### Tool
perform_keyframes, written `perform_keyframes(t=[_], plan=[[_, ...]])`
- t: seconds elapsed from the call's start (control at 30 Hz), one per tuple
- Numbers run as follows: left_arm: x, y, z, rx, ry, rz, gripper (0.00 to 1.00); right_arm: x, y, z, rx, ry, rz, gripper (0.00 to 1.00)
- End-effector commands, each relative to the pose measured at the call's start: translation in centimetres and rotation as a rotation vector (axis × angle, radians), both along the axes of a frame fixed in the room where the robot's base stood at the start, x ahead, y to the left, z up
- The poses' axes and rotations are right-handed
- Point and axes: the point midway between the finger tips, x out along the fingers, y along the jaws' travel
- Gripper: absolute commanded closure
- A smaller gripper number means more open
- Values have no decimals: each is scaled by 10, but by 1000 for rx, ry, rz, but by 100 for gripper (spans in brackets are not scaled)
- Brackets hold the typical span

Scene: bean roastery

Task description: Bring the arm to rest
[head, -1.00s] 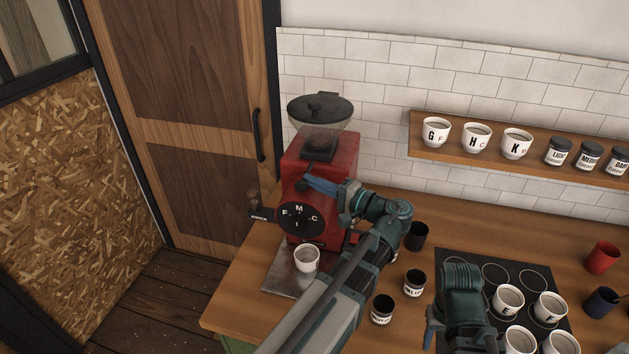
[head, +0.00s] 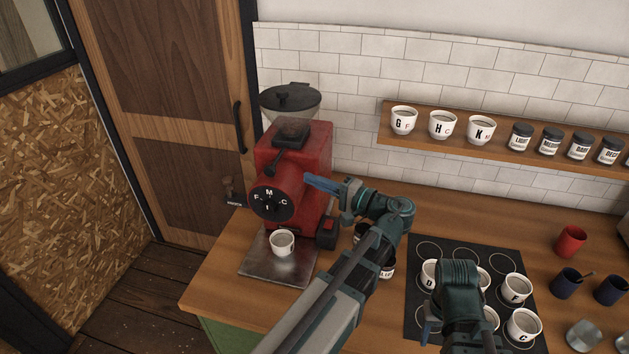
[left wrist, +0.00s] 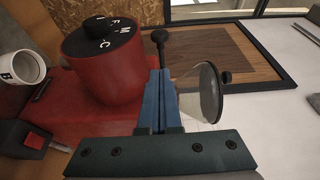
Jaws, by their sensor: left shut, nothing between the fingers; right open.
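My left gripper (head: 312,182) is shut and empty, its blue fingers together beside the right side of the red grinder (head: 318,150). In the left wrist view the closed fingers (left wrist: 156,95) point past the grinder's red drum (left wrist: 100,75); I cannot tell whether they touch it. My left arm reaches in from the bottom of the head view. My right gripper (head: 427,322) is open, low over the cup mat, with only part of it showing; its arm hides some of the cups.
A white cup (head: 282,242) stands on the grinder's metal plate (head: 250,268). A black mat (head: 420,300) holds several white cups. Red (head: 570,241) and dark blue cups (head: 566,283) stand at right. A wall shelf (head: 400,145) holds cups and jars. The counter's front left (head: 215,290) is clear.

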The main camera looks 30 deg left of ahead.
Motion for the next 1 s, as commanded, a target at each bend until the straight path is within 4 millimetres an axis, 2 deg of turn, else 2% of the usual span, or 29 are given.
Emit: perform_keyframes(t=[0.27, 0.37, 0.47, 0.53, 0.67, 0.8, 0.9, 1.0], plan=[[0, 0, 0, 0, 0, 0, 100, 0, 0, 0, 0, 0, 0, 50], [-2, -2, -7, -26, 4, -4, 100, 0, 0, -1, 0, 0, 0, 50], [-8, -10, -32, -127, 18, -18, 100, 0, 0, -4, 0, 0, 0, 50], [-15, -23, -63, -251, 39, -35, 100, 0, 0, -8, 0, 0, 0, 50], [-35, -63, -129, -538, 97, -68, 100, 0, 0, -14, 0, 0, -1, 50], [-62, -122, -188, -847, 173, -102, 100, 0, 0, -21, 0, 0, -1, 50], [-84, -166, -217, -1046, 230, -120, 100, 0, 0, -25, 0, 0, -1, 50], [-104, -205, -235, -1209, 282, -133, 100, 0, 0, -28, 0, 0, -1, 50]])
